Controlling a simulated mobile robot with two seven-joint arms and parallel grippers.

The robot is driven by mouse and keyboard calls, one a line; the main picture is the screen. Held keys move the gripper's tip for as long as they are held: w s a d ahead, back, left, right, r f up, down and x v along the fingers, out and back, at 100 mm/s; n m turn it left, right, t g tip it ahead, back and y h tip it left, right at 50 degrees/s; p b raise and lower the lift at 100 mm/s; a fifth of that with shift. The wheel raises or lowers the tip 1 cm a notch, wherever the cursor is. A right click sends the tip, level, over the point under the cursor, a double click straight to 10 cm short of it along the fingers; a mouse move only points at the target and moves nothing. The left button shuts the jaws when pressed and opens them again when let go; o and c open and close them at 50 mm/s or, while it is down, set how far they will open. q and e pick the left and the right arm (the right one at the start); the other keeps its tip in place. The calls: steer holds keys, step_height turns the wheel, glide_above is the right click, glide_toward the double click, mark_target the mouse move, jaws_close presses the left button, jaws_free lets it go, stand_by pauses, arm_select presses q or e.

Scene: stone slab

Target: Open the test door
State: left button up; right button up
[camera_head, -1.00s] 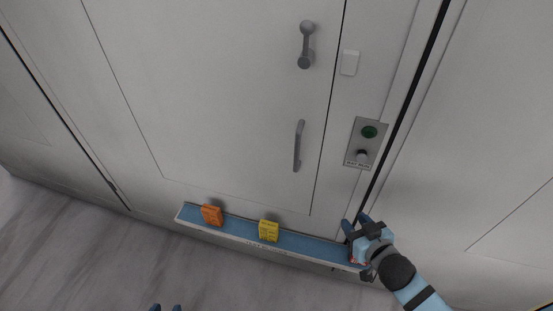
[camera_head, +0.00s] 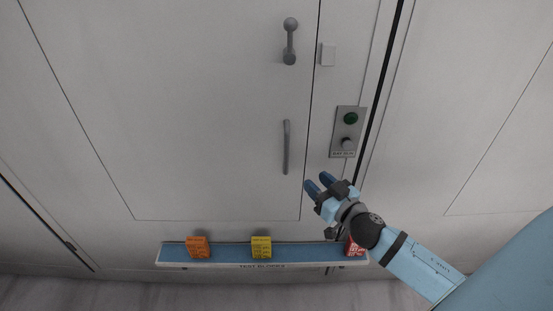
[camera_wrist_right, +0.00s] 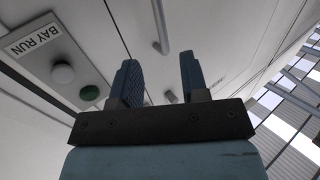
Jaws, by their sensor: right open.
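The grey door (camera_head: 200,120) is closed flush with the wall. It has a vertical bar handle (camera_head: 286,147) low near its right edge and a lever-like handle (camera_head: 290,42) above. My right gripper (camera_head: 319,183) is open and empty, just right of and below the bar handle, apart from it. In the right wrist view, the open fingers (camera_wrist_right: 158,78) have nothing between them, and a grey handle (camera_wrist_right: 160,30) shows beyond. My left gripper is not in view.
A control plate (camera_head: 347,130) with a green button and a knob is above right of my gripper, labelled BAY RUN. Below is a blue-topped ledge (camera_head: 225,251) with orange (camera_head: 198,247), yellow (camera_head: 261,247) and red (camera_head: 352,248) blocks. A pale switch (camera_head: 328,54) sits higher up.

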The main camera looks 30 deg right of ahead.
mark_target(288, 155)
steer(key=w+p, duration=0.2)
steer(key=w, duration=1)
steer(key=shift+w+a, duration=0.15)
steer(key=shift+w, duration=0.7)
steer(key=shift+a, duration=0.1)
jaws_close()
